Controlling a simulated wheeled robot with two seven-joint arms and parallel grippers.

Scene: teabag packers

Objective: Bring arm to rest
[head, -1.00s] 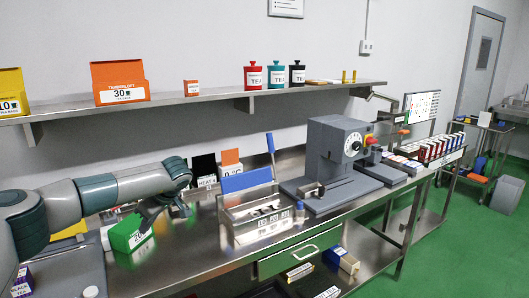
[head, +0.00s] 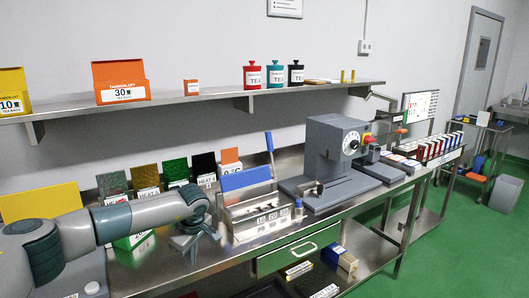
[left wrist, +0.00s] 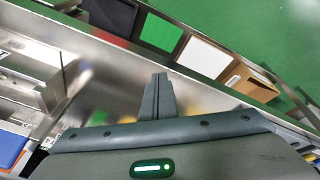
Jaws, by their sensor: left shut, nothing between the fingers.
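My left arm reaches in from the left in the head view. My left gripper (head: 196,246) is shut and empty, pointing down above the steel bench (head: 182,275), left of the grey slotted holder (head: 262,220). The left wrist view shows its closed fingers (left wrist: 157,95) over the bare steel bench top. A green and white box (head: 135,243) stands on the bench behind and below the forearm, partly hidden by it. My right gripper is in neither view.
Several coloured cards (head: 144,175) stand along the wall at the back of the bench. A grey machine (head: 335,160) stands right of the holder. A shelf (head: 200,97) with boxes and tins runs above. Boxes (head: 340,257) lie on the lower level.

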